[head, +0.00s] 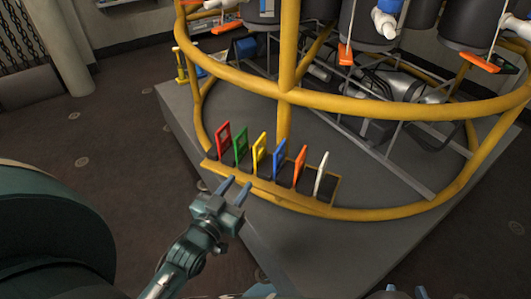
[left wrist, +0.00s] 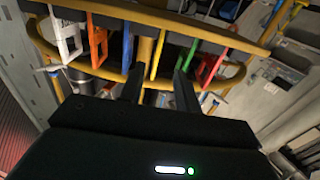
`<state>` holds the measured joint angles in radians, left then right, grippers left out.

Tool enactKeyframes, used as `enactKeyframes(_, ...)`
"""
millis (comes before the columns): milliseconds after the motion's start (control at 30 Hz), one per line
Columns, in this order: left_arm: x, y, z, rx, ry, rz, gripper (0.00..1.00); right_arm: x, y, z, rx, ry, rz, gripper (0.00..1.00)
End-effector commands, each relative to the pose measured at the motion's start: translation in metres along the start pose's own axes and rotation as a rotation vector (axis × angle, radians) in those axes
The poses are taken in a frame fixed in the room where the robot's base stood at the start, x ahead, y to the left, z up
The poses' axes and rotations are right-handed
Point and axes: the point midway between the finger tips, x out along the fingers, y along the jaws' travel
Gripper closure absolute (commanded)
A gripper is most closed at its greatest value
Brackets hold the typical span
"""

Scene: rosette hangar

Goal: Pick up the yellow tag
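The yellow tag (head: 259,153) stands upright in a row of coloured tags on a yellow rack strip, between the green tag (head: 241,146) and the blue tag (head: 277,160). My left gripper (head: 238,184) is open and empty, in front of the row and apart from the tags. In the left wrist view the yellow tag (left wrist: 156,57) shows beyond and between the two fingers (left wrist: 160,84). My right gripper (head: 405,291) shows only its fingertips at the bottom edge, spread apart with nothing visible between them.
The red tag (head: 223,138), orange tag (head: 299,166) and white tag (head: 321,174) share the strip, closely spaced. A yellow ring frame (head: 345,101) rises behind on a grey platform (head: 290,235). Orange-tagged dark cylinders (head: 385,20) hang above.

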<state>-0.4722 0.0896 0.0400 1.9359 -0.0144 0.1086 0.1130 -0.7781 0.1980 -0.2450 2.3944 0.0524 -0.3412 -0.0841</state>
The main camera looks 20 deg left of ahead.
Motion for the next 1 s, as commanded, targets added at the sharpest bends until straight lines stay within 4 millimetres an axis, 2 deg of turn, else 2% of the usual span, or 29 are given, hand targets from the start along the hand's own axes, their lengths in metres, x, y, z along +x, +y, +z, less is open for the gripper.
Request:
enactKeyframes(100,0.025,0.0,-0.001,0.001,0.004,0.001,0.67,0.003,-0.001,0.004,-0.01,-0.004,-0.004,0.64)
enactKeyframes(300,0.057,0.0,0.0,0.001,0.001,0.001,0.67,0.006,-0.002,0.009,-0.025,-0.01,-0.01,0.64)
enactKeyframes(533,0.074,0.001,-0.001,0.001,-0.001,0.002,0.67,0.008,-0.003,0.012,-0.033,-0.013,-0.013,0.64)
enactKeyframes(800,0.112,0.002,-0.003,0.001,-0.001,0.001,0.67,0.014,-0.006,0.022,-0.054,-0.024,-0.022,0.64)
enactKeyframes(1000,0.117,0.002,-0.003,0.001,-0.004,0.001,0.67,0.015,-0.008,0.022,-0.059,-0.027,-0.027,0.64)
